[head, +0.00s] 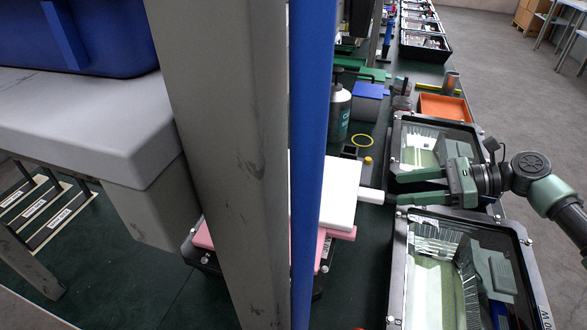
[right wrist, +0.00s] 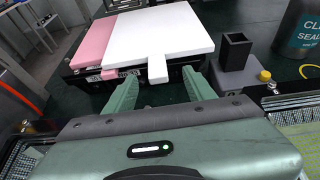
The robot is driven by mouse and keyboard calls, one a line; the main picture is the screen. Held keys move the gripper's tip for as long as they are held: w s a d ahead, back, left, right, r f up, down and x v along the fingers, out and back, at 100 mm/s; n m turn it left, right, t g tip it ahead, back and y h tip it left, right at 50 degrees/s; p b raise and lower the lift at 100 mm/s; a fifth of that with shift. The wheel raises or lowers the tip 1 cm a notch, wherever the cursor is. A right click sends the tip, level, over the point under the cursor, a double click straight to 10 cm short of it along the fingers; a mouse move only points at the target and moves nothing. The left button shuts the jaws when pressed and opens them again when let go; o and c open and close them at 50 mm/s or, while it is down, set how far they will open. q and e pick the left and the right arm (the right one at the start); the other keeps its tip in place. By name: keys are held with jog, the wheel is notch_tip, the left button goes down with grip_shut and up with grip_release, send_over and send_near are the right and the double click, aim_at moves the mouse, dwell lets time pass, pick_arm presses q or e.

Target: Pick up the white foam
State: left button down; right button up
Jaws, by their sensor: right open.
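The white foam (head: 339,188) is a flat slab with a narrow tab sticking out toward my right gripper. In the head view a grey post and a blue pole hide its left part. The right wrist view shows the white foam (right wrist: 165,36) lying on pink foam (right wrist: 93,42). My right gripper (head: 398,188) is open and empty, its fingers pointing left at the tab. In the right wrist view the fingertips (right wrist: 158,84) stand on either side of the tab's line, with the tab's end just ahead of them. My left gripper is not in view.
Black-framed floodlight housings (head: 398,270) stand below and beside my right arm. A bottle (head: 338,112), a blue box (head: 367,90) and an orange tray (head: 444,107) stand farther back. A small black square holder (right wrist: 235,52) stands right of the foam.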

aim_at(374, 193)
jog(key=shift+a+f, duration=0.25)
jog(key=shift+a, duration=0.55)
jog(key=p+x, duration=0.1)
jog(key=x, duration=0.4)
jog(key=shift+w+a+f, duration=0.1)
jog(key=shift+a+f, duration=0.05)
jog(key=shift+a, duration=0.05)
grip_shut()
